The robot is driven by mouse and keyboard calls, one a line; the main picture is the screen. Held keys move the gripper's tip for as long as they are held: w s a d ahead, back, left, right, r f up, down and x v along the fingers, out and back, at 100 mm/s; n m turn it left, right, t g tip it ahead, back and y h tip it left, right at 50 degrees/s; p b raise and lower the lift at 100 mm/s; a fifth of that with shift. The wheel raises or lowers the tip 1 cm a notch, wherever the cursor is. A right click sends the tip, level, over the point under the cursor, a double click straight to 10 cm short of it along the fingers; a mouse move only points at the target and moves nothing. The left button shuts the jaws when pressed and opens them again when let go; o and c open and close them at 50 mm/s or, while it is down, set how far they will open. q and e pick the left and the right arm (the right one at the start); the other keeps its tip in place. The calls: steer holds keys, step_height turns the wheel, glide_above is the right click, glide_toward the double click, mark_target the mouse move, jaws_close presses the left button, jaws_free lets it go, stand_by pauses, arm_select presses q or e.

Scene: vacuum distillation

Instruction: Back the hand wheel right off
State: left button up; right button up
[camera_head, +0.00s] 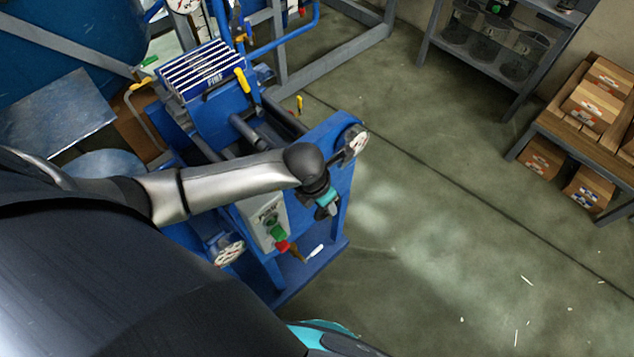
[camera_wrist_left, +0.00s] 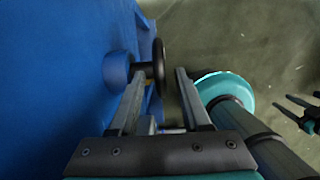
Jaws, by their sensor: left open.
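My left gripper (camera_head: 327,205) hangs in front of the machine's right end. In the left wrist view my left gripper (camera_wrist_left: 160,74) is open and empty. A dark hand wheel (camera_wrist_left: 159,66), seen nearly edge-on on a round blue boss (camera_wrist_left: 117,70), lies ahead between the fingertips. I cannot tell which wheel it is, or whether the fingers touch it. Dark prongs of my right gripper (camera_wrist_left: 300,112) show at the right edge.
A grey control box (camera_head: 262,222) with green and red buttons sits on the blue machine (camera_head: 300,280) below my left arm. A shelf with glass vessels (camera_head: 500,45) and a rack of cartons (camera_head: 590,110) stand at the right.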

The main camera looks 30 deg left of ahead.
arm_select(q)
steer(key=d+p+v, duration=0.1)
steer(key=p+v, duration=0.1)
steer(key=v, duration=0.8)
steer(key=shift+a+r, duration=0.2)
steer(key=shift+a, duration=0.3)
steer(key=shift+s+f, duration=0.1)
steer(key=shift+s, duration=0.05)
